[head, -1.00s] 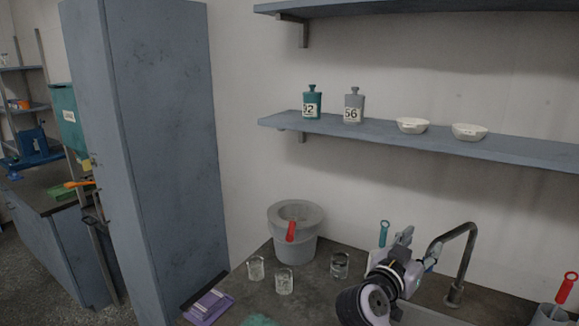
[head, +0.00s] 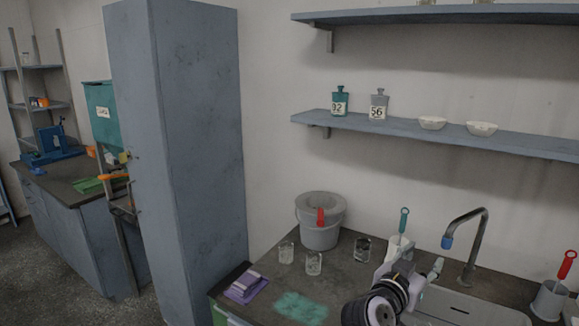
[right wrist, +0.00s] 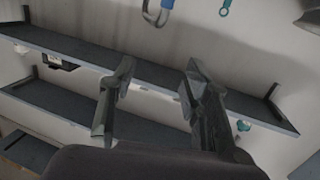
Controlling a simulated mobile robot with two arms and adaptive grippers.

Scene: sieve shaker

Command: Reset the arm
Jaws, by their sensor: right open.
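My right gripper (head: 423,270) is at the lower right of the head view, above the counter by the sink. It is raised, with nothing between its fingers. In the right wrist view its two dark fingers (right wrist: 157,95) stand apart, with the wall and shelves behind them. My left gripper shows in neither view.
The dark counter (head: 345,277) bears a grey bucket (head: 320,236) with a red handle, several glass beakers (head: 313,264) and a purple pad (head: 247,286). A bent tap (head: 474,250) rises by the sink. A shelf (head: 400,127) holds two numbered bottles and two white bowls. A tall cabinet (head: 200,150) stands left.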

